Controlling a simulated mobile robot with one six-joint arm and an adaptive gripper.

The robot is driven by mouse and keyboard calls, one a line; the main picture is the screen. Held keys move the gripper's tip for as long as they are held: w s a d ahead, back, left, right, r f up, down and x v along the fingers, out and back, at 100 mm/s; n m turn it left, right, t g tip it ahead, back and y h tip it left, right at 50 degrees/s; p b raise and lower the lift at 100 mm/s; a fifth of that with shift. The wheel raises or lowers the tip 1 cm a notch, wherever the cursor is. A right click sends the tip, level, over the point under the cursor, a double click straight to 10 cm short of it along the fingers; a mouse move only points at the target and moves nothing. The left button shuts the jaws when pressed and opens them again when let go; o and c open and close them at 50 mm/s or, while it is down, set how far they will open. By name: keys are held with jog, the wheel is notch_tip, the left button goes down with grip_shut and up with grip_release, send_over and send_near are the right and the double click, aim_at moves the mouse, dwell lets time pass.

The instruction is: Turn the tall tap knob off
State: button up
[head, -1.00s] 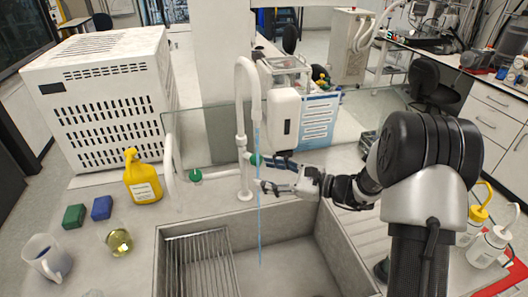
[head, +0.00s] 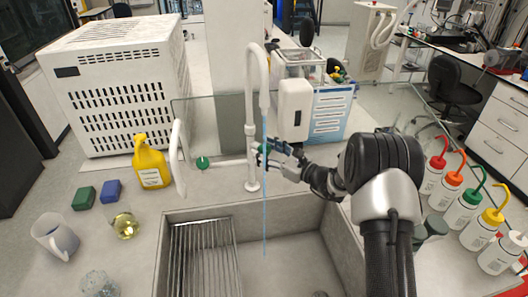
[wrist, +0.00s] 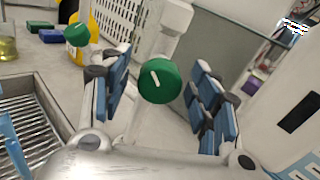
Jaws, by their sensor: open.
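The tall tap (head: 252,110) is a white gooseneck at the back of the sink, with a thin blue stream of water (head: 265,215) falling from its spout. Its green round knob with a white mark (wrist: 160,80) sits between my two blue-padded fingers in the wrist view, with a gap on both sides. My gripper (wrist: 158,95) is open and empty. In the head view my gripper (head: 271,157) is at the tap's right side at knob height and partly covers the knob. A second green knob (head: 202,163) is on the low pipe to the left.
The sink (head: 290,245) with a wire rack (head: 203,260) lies below. A yellow bottle (head: 150,163), a flask (head: 124,225) and a mug (head: 55,237) stand left. A white dispenser box (head: 295,108) is behind my gripper. Several wash bottles (head: 465,210) stand at right.

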jog(key=shift+w+a, duration=0.35)
jog(key=shift+a, duration=0.1)
jog(key=shift+c, duration=0.6)
jog(key=c, duration=1)
